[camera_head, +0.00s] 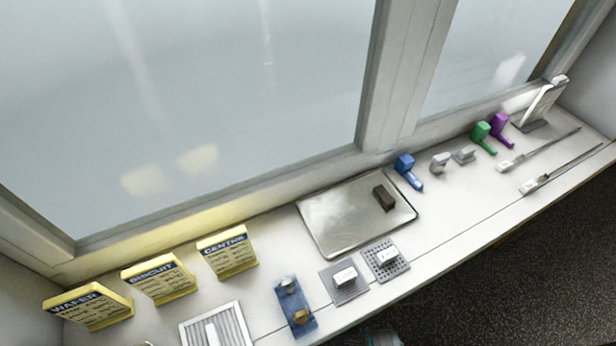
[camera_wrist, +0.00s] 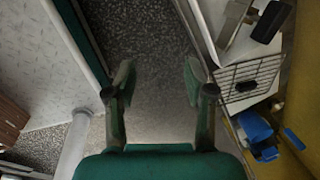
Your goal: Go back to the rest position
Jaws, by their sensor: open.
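My gripper (camera_wrist: 157,85) shows in the wrist view with its two fingers spread apart. Nothing is between them, and dark speckled floor (camera_wrist: 150,35) lies beyond. It is apart from the things on the counter edge at the right of that view. In the head view I cannot clearly make out my gripper. The long white counter (camera_head: 450,215) runs under a window there. A metal tray (camera_head: 330,225) on it holds a dark brown block (camera_head: 384,198).
A blue tray (camera_head: 295,305) and two mesh plates (camera_head: 386,259) lie near the front edge. Blue (camera_head: 408,172), green (camera_head: 482,136) and purple (camera_head: 501,128) tools stand farther right.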

